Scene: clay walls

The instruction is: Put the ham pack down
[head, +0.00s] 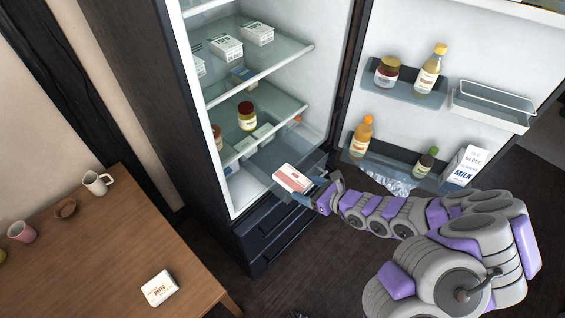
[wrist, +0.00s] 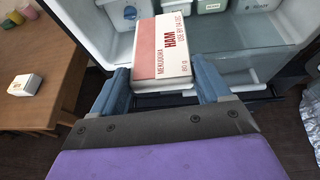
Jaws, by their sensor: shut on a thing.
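The ham pack (head: 292,178) is a flat white and pink box, held at the front of the open fridge's lower part in the head view.
The fridge (head: 222,165) has a jar and several packs on its shelves. Its open door (head: 400,40) at right holds bottles, a jar and a milk carton (head: 466,166). A wooden table (head: 100,250) at left bears a white natto box (head: 159,288) and mugs.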

